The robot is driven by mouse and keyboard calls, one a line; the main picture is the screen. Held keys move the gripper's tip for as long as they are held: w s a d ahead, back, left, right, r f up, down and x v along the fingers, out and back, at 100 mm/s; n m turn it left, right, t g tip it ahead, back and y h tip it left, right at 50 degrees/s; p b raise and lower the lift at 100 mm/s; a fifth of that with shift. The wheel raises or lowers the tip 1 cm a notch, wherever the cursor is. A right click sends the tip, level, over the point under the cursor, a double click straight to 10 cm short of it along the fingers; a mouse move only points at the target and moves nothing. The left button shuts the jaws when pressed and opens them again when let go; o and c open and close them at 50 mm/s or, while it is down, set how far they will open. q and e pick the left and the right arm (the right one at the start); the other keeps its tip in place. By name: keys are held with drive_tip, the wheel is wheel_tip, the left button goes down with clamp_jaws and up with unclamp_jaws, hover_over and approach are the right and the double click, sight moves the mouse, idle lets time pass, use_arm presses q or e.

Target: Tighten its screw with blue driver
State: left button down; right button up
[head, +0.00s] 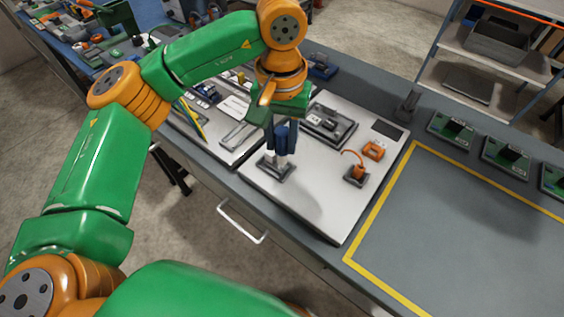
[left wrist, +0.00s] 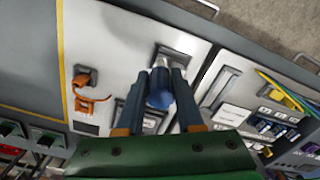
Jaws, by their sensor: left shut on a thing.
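My left gripper (head: 281,150) is shut on the blue driver (head: 282,134), which stands upright at a dark grey base (head: 288,175) on the light panel. In the left wrist view the driver's round blue handle (left wrist: 159,98) sits between the two fingers of my left gripper (left wrist: 161,74), above the same base (left wrist: 176,55). Whether the driver's lower end is still in the base cannot be told. The screw cannot be made out. My right gripper is not in view.
The panel (head: 300,205) also bears an orange tool (head: 358,171) in a holder, an orange part (head: 373,150) and a dark grey fixture (head: 327,124). Green boards (head: 451,125) (head: 506,157) stand at the right. The yellow-lined area (head: 450,220) is clear.

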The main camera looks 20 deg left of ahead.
use_arm(q)
drive_tip(key=n, duration=0.2)
drive_tip(key=shift+w+f+n, duration=0.1)
drive_tip(key=shift+n, duration=0.2)
drive_tip(key=n, duration=0.5)
drive_tip(key=shift+w+d+b, duration=0.15)
drive_tip(key=shift+b, duration=0.2)
drive_tip(key=n, duration=0.6)
drive_tip(key=shift+w+d, duration=0.1)
drive_tip(key=shift+w, duration=0.05)
drive_tip(key=n, duration=0.4)
drive_tip(key=shift+w+n+b, duration=0.15)
drive_tip(key=shift+n+b, duration=0.2)
drive_tip(key=shift+n, duration=0.05)
drive_tip(key=n, duration=0.5)
drive_tip(key=shift+w+n, duration=0.2)
drive_tip(key=shift+n, duration=0.1)
drive_tip(key=shift+f, duration=0.1)
drive_tip(key=shift+f+n+b, duration=0.15)
drive_tip(key=shift+n+b, duration=0.3)
drive_tip(key=shift+n, duration=0.75)
drive_tip(key=shift+f, duration=0.2)
